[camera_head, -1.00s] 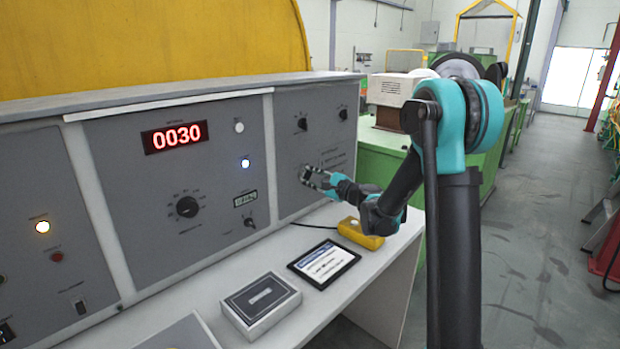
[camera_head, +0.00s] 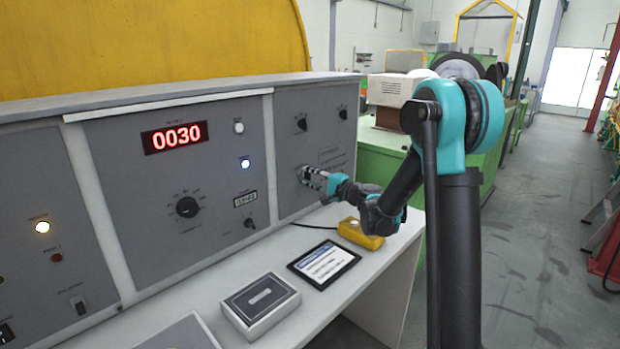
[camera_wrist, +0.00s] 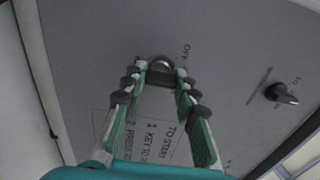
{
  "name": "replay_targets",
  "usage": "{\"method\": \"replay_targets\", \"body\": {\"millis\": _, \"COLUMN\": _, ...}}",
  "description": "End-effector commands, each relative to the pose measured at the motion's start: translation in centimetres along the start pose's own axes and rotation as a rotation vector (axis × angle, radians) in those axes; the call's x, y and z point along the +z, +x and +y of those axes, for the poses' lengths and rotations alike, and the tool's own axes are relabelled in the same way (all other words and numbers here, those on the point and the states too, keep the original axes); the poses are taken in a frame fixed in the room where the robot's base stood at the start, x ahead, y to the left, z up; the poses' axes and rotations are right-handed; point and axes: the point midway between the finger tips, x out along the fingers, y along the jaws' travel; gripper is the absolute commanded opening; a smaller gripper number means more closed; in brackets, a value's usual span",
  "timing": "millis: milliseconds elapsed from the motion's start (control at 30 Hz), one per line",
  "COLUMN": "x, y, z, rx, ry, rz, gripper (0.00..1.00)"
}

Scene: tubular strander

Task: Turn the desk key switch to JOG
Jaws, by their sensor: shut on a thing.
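In the head view my gripper (camera_head: 306,175) is at the right-hand grey panel (camera_head: 290,205). There the fingers hide most of the key switch. Any JOG mark is too small or hidden to read.
A black knob (camera_wrist: 281,94) is to the right of my gripper in the wrist view. Below the panel, the desk top holds a yellow box (camera_head: 358,236), a tablet-like sign (camera_head: 324,263) and a grey box (camera_head: 260,304).

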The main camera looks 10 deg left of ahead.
Motion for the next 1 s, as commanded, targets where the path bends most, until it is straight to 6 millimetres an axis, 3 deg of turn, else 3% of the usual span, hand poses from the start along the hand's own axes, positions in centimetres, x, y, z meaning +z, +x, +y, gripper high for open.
{"method": "replay_targets", "body": {"millis": 467, "x": 0.06, "y": -0.07, "z": 0.07, "rx": 0.001, "ry": -0.017, "rz": -0.001, "gripper": 0.0}}
{"method": "replay_targets", "body": {"millis": 500, "x": 0.06, "y": -0.07, "z": 0.07, "rx": 0.001, "ry": -0.017, "rz": -0.001, "gripper": 0.31}}
{"method": "replay_targets", "body": {"millis": 633, "x": 0.05, "y": -0.06, "z": 0.05, "rx": 0.001, "ry": -0.017, "rz": -0.001, "gripper": 0.47}}
{"method": "replay_targets", "body": {"millis": 1000, "x": -0.01, "y": -0.35, "z": 0.02, "rx": 0.0, "ry": -0.016, "rz": 0.0, "gripper": 0.5}}
